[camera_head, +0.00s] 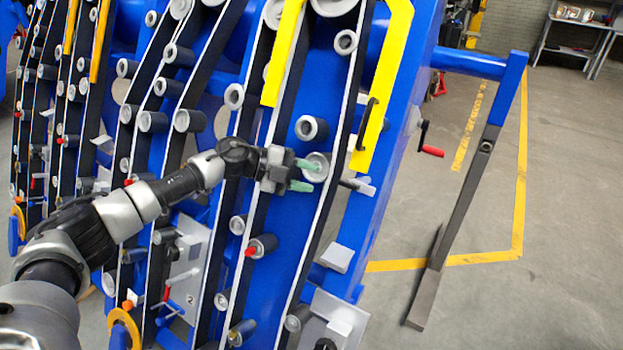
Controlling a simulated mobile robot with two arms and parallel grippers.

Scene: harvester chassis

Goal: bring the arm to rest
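My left arm comes in from the lower left and reaches across the blue harvester chassis (318,75). Its gripper (304,174) is in front of the chassis, with two greenish fingers pointing right. The fingers are apart, and a grey round boss (316,166) shows behind and between them. I see nothing held between the fingers. Whether the fingertips touch the boss cannot be told. My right gripper is not in view.
Curved black rails (262,215) with several grey bosses run down the chassis. A support leg (462,200) stands on the floor. Open grey floor (570,200) lies at right; a shelf (575,35) stands behind.

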